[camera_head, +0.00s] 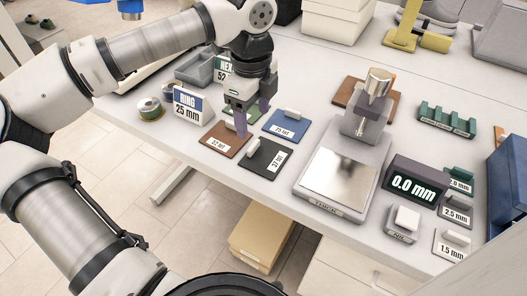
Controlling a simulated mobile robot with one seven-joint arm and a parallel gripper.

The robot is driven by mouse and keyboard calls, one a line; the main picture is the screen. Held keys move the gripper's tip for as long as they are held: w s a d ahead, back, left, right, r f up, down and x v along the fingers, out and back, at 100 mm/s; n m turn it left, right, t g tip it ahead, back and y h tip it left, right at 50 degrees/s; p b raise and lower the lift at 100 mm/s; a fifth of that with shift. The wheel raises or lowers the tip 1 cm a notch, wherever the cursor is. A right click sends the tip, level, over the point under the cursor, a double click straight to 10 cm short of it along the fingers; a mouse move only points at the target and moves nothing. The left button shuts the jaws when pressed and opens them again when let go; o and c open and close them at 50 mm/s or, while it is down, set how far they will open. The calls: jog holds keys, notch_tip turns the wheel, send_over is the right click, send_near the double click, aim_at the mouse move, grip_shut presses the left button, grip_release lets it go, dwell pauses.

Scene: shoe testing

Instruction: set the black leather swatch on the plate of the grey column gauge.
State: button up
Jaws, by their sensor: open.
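The black leather swatch (259,163) lies flat on the table, with a white label on its right and a pale raised grip on top. My gripper (253,118) is open and empty, with purple fingers, above the swatches and a little behind the black one. One finger hangs over the brown swatch. The grey column gauge (364,124) stands to the right, and its shiny plate (338,180) is bare. Its display (414,187) reads 0.0 mm.
A brown swatch (219,145) and a blue swatch (291,120) lie beside the black one. A "RING 25 mm" sign (188,107) stands at left. Labelled blocks (455,212) sit right of the display. A green rack (446,120) is behind.

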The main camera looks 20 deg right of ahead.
aim_at(254, 145)
notch_tip(254, 145, down, 3)
jog(key=shift+r, duration=0.2)
jog(key=shift+s+a+f+p, duration=0.15)
jog(key=shift+f+p, duration=1)
jog(key=shift+f, duration=1.45)
jog(key=c, duration=1.1)
jog(key=shift+r, duration=0.1)
jog(key=shift+c, duration=0.2)
